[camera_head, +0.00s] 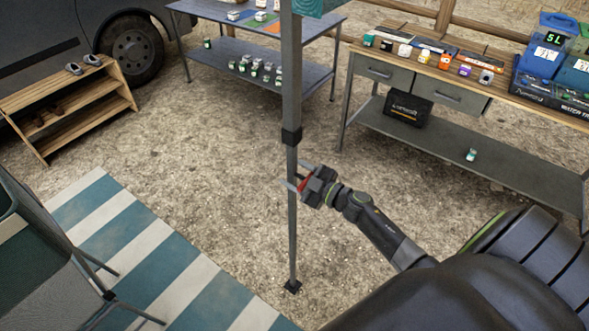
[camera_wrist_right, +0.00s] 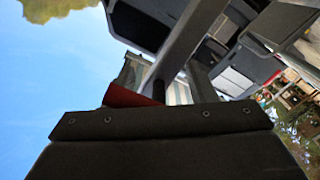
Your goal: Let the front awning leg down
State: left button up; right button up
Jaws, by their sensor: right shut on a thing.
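The front awning leg (camera_head: 292,230) is a thin grey metal pole standing upright in the middle of the head view. It has a dark collar (camera_head: 291,137) partway up and a small dark foot (camera_head: 292,287) at its lower end, which appears to be at the gravel. My right gripper (camera_head: 294,181) comes in from the right and is shut on the leg's thinner lower section, a little below the collar. In the right wrist view the leg (camera_wrist_right: 190,35) runs diagonally away past the dark gripper body. My left gripper is not in view.
A striped mat (camera_head: 130,235) and a chair (camera_head: 45,265) are at lower left. A wooden shoe rack (camera_head: 70,105) stands by the van (camera_head: 50,40). A table (camera_head: 335,25) stands behind the leg, and a workbench (camera_head: 350,75) at right. Gravel around the foot is clear.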

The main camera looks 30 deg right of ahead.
notch_tip(320, 180, down, 6)
jog(key=b, duration=0.3)
jog(key=shift+f, duration=0.2)
jog(key=o, duration=1.3)
jog(key=shift+s, duration=0.1)
jog(key=b+v, duration=0.4)
jog(key=v, duration=1.3)
jog(key=shift+s+d, duration=0.1)
jog(key=shift+d, duration=0.05)
